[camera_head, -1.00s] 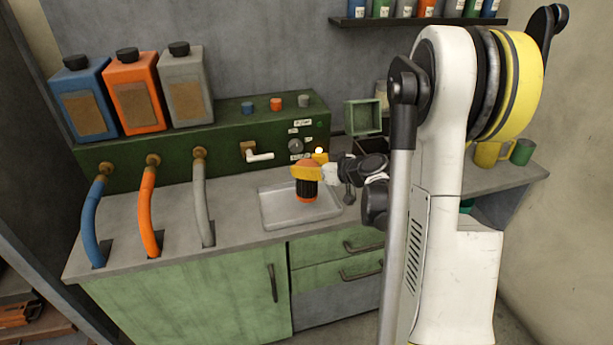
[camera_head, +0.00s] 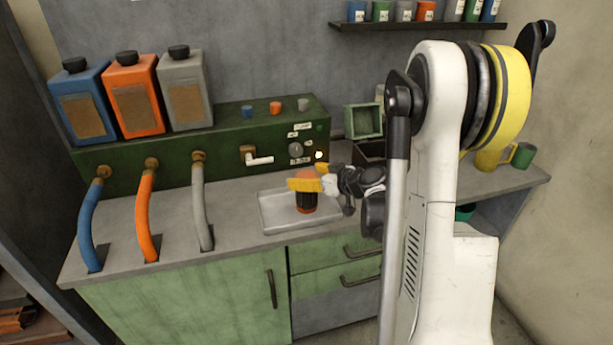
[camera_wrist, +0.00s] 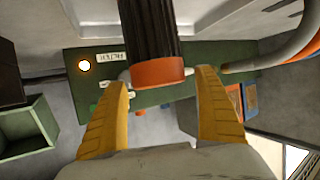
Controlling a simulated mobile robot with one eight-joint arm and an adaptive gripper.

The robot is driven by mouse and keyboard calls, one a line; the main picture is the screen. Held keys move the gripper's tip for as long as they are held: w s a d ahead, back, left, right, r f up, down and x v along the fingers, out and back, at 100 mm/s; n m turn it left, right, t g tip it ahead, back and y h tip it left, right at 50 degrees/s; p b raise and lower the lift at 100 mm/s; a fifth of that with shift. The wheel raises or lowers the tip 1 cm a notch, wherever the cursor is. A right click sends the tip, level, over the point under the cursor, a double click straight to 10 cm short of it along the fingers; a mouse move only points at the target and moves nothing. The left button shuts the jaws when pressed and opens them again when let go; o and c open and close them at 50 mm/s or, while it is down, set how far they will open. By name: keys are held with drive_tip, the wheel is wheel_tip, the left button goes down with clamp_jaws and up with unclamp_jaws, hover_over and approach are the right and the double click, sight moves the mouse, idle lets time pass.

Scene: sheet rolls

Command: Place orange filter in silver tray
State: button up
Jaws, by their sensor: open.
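The orange filter (camera_head: 306,204), with a black ribbed body and orange end, stands upright in the silver tray (camera_head: 273,213) on the counter. Its base appears to touch the tray floor. My gripper (camera_head: 305,184) is around its upper part, coming from the right, with yellow fingers. The jaws are open. The near finger hides part of the filter in the head view.
Blue, orange and grey hoses (camera_head: 147,215) rise from the counter at left, below matching canisters (camera_head: 133,95). A small open green box (camera_head: 363,121) is behind my gripper.

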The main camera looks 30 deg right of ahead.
drive_tip(key=p+v, duration=0.3)
drive_tip(key=v, duration=0.8)
drive_tip(key=s+a+r+m+g, duration=0.1)
drive_tip(key=s+a+r+g, duration=0.1)
drive_tip(key=a, duration=0.6)
drive_tip(key=s+a+r+g, duration=0.2)
drive_tip(key=a, duration=0.6)
drive_tip(key=s+a+r+g+h, duration=0.1)
drive_tip(key=s+a, duration=0.2)
drive_tip(key=s, duration=0.3)
drive_tip(key=s+a+r+m+g+h, duration=0.1)
drive_tip(key=s+a+r, duration=0.1)
drive_tip(key=s+a, duration=0.2)
drive_tip(key=s, duration=0.2)
drive_tip(key=shift+s+a+r+h, duration=0.2)
drive_tip(key=shift+s+h, duration=0.2)
